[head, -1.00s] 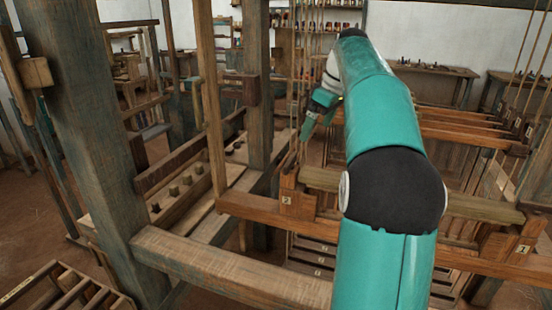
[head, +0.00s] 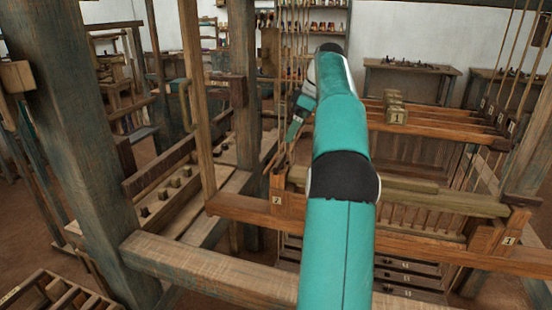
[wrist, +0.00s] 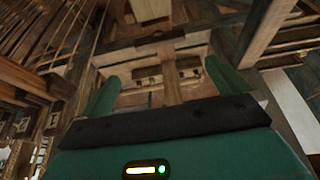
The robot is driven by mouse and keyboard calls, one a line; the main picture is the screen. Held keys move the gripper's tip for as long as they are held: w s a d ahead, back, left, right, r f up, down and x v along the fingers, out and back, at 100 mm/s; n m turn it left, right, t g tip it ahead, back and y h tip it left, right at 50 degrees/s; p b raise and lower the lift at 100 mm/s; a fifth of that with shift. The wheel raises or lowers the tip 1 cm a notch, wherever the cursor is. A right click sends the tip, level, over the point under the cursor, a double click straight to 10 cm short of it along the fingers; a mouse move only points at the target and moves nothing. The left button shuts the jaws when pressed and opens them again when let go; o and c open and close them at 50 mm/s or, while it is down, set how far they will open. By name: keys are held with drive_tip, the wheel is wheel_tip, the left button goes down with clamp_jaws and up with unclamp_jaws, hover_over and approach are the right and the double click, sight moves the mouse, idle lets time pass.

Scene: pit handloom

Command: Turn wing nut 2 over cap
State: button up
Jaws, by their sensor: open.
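My gripper (head: 291,130) is near the upright cords beside the left post, above and behind the wooden block labelled 2 (head: 277,200). In the wrist view its two green fingers (wrist: 162,86) are spread apart with nothing held between them. Beyond them is a wooden crosspiece (wrist: 145,56) with a narrow upright bar and small dark fittings, which I cannot identify. I cannot make out wing nut 2 or its cap in either view. A matching block labelled 1 (head: 508,240) stands at the right end of the beam.
A thick loom post (head: 85,150) stands at the left and a front rail (head: 215,270) crosses the foreground. A second post (head: 242,90) stands close left of my gripper. Thin cords (head: 292,50) hang beside it.

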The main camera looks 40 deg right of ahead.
sight(281, 160)
drive_tip(key=x, duration=1.2)
drive_tip(key=shift+s+f, duration=0.1)
drive_tip(key=shift+f, duration=0.05)
drive_tip(key=c, duration=0.6)
